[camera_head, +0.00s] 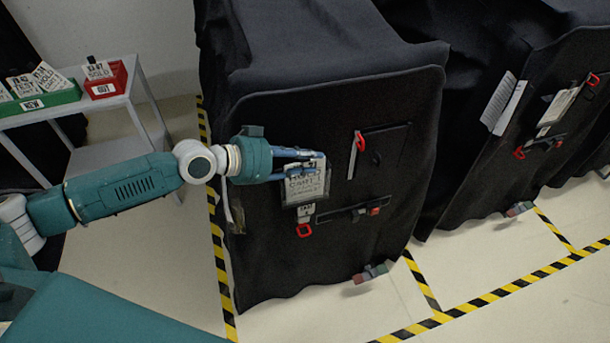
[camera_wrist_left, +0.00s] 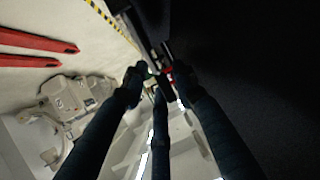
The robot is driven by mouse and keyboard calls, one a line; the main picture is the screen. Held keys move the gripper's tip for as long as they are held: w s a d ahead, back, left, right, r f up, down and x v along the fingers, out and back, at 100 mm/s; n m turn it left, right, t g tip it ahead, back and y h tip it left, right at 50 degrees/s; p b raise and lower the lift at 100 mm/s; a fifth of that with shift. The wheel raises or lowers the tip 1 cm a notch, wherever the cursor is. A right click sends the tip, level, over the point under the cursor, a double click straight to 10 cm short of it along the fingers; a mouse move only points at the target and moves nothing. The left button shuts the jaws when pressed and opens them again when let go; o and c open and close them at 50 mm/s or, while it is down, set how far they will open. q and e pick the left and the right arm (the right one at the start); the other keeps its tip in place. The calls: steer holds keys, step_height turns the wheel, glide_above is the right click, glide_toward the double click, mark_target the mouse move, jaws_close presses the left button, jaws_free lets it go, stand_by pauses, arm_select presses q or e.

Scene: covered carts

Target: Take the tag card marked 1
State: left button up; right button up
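A pale card (camera_head: 308,188) with print that looks like "CART 1" is at the front of the black-covered cart (camera_head: 270,130), in a clear sleeve or holder. My left gripper (camera_head: 318,164) is at the card's top edge, its blue fingers overlapping it. In the left wrist view the three dark fingers (camera_wrist_left: 158,84) come close together around a small dark and red piece; whether they hold anything is unclear. A smaller white tag (camera_head: 305,212) with a red clip (camera_head: 304,230) hangs just below the card. My right gripper is not in view.
A grey side table (camera_head: 95,105) at left holds a green "NEW" tray (camera_head: 45,103) and a red "OUT" tray (camera_head: 110,88), both with cards. A second covered cart (camera_head: 480,160) stands at right. Striped tape (camera_head: 222,270) marks the pale floor.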

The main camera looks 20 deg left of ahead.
arm_select(q)
jaws_close()
steer(key=shift+r, duration=0.1)
